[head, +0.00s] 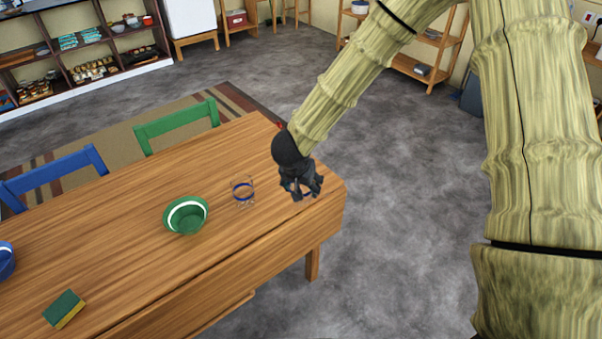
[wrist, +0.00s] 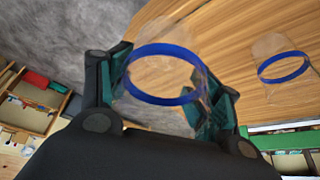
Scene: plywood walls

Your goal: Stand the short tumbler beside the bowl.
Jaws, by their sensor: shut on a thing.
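My gripper (head: 303,189) is over the right end of the wooden table (head: 118,240). It is shut on a clear tumbler with a blue band (wrist: 166,76), which sits between both fingers in the wrist view. The fingers hide most of this tumbler in the head view. A second clear tumbler with a blue band (head: 242,191) stands on the table between the bowl and my gripper; it also shows in the wrist view (wrist: 283,67). I cannot tell for sure which tumbler is shorter. The green bowl with a white band (head: 186,215) stands left of the second tumbler.
A green and yellow sponge (head: 65,309) lies at the front left of the table. A blue bowl (head: 6,260) is cut off at the left edge. Green (head: 177,125) and blue (head: 54,175) chairs stand at the far side. The tabletop around the green bowl is mostly clear.

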